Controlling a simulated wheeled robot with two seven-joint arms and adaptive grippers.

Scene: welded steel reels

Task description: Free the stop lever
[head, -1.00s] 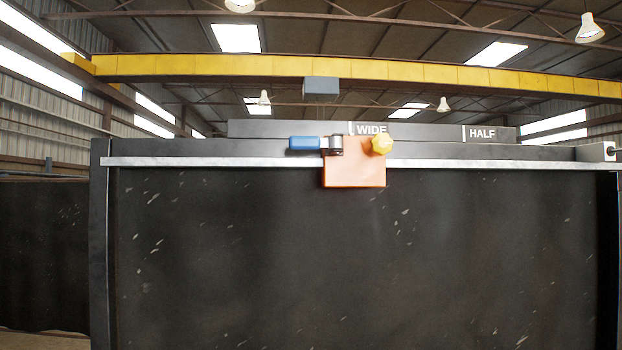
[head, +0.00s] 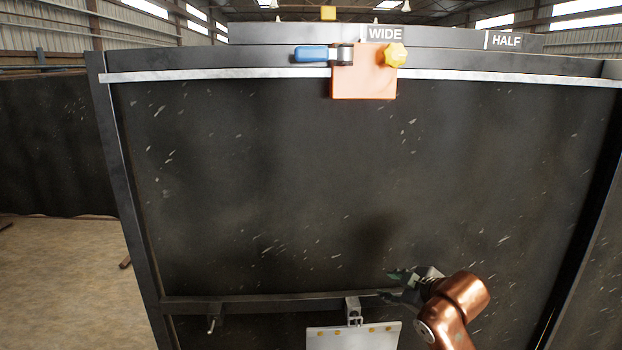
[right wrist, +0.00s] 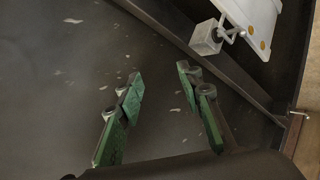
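The orange stop plate (head: 363,80) hangs on the pale rail along the top of the dark panel, under the WIDE mark. A blue lever (head: 312,54) points left from a metal pivot (head: 342,54) at the plate's upper left. A yellow knob (head: 395,55) is at its upper right. My right gripper (head: 395,285) is low in front of the panel, well below the stop and touching none of it. The right wrist view shows its green-padded fingers (right wrist: 159,84) apart with nothing between them. My left gripper is not in view.
The pale rail (head: 210,74) runs across the panel top, below a scale bar (head: 290,35) marked WIDE and HALF. A lower crossbar (head: 270,302) carries a bracket with a white plate (head: 353,338), close left of my right gripper. The panel's middle is clear.

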